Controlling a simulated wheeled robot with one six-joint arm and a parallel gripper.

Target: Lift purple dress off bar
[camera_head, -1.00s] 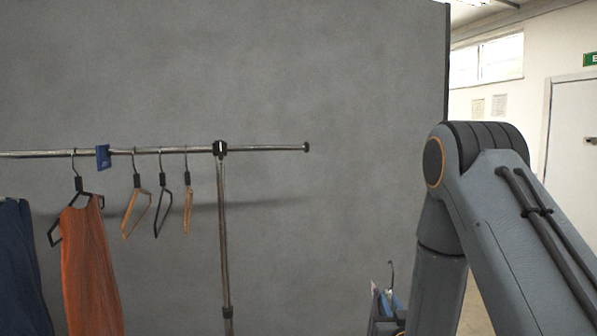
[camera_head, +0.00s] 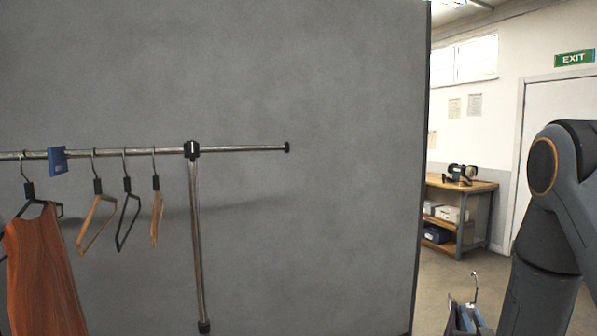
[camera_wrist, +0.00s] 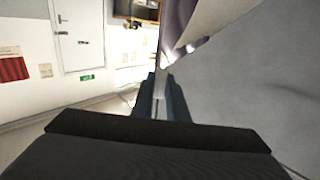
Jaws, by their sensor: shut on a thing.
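The purple dress (camera_wrist: 176,28) shows in the wrist view only as a patch of purple-grey cloth beyond the fingertips; most of it is out of frame. My gripper (camera_wrist: 160,92) is shut, and its fingers appear closed on the dress's hanger. In the head view, a bare metal hook (camera_head: 475,286) stands up above my gripper (camera_head: 464,318) at the bottom edge. The hook is clear of the bar (camera_head: 240,149), well to its right. The dress itself is hidden below the head view.
An orange dress (camera_head: 42,270), several empty hangers (camera_head: 128,215) and a blue tag (camera_head: 57,160) are on the bar. A grey partition (camera_head: 330,90) stands behind it. A workbench (camera_head: 470,184) is at the back right, with open floor (camera_head: 445,285) before it.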

